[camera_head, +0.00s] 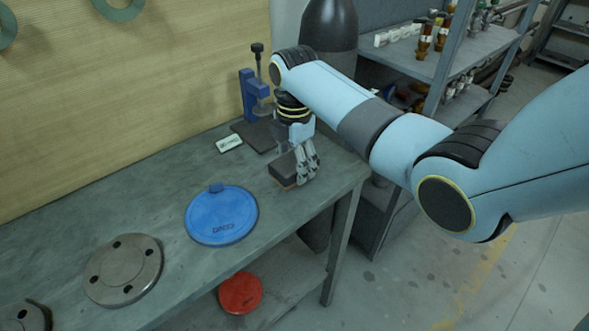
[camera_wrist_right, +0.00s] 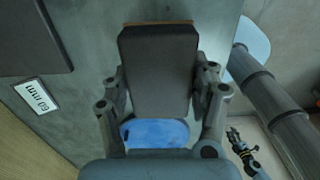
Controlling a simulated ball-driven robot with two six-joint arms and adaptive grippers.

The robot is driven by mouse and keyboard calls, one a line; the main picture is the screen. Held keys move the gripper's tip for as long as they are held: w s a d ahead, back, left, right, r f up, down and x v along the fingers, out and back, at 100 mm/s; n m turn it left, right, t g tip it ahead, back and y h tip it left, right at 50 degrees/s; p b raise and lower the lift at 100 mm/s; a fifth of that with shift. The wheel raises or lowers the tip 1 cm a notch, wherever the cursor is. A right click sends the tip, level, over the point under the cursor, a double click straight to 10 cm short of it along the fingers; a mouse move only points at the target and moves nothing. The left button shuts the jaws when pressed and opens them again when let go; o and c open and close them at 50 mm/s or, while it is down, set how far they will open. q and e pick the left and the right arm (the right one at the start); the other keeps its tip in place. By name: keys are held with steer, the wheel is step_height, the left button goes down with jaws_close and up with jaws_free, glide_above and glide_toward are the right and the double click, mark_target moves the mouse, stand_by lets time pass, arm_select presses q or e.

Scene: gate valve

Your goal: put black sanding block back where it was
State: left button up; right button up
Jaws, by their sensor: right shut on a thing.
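The black sanding block (camera_head: 282,169) is a dark block with a thin brown edge, near the right end of the grey workbench. My right gripper (camera_head: 301,172) is shut on it, with the fingers pointing down. In the right wrist view the block (camera_wrist_right: 158,72) sits between the two fingers of the gripper (camera_wrist_right: 160,95). Whether the block touches the bench top cannot be told.
A blue clamp (camera_head: 249,95) on a dark base and a white label (camera_head: 229,143) stand behind. A blue disc (camera_head: 222,215) and a grey flange (camera_head: 124,270) lie left on the workbench (camera_head: 165,195). A red disc (camera_head: 240,293) is on the lower shelf.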

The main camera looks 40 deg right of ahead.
mark_target(294, 161)
steer(key=shift+f, duration=1.15)
steer(key=shift+f, duration=0.15)
steer(key=o, duration=1.2)
step_height(294, 161, up, 12)
steer(key=shift+r, duration=0.15)
